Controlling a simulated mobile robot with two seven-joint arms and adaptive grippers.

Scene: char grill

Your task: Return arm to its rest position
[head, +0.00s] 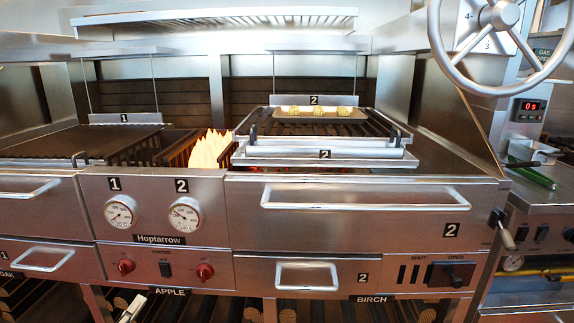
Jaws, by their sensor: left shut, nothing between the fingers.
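My left gripper (132,307) shows only as a small pale part at the bottom edge, in front of the wood storage under the grill. It is shut and empty, apart from the grill front; most of it and its arm are out of the picture. My right gripper is not in view. The char grill (200,215) fills the view, with steel drawers, dials and knobs.
A tray (281,118) with several yellow pieces sits on the right grate, marked 2. Flames (209,150) rise between the grates. A large handwheel (502,15) is at upper right. Drawer handles (364,206) stick out in front.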

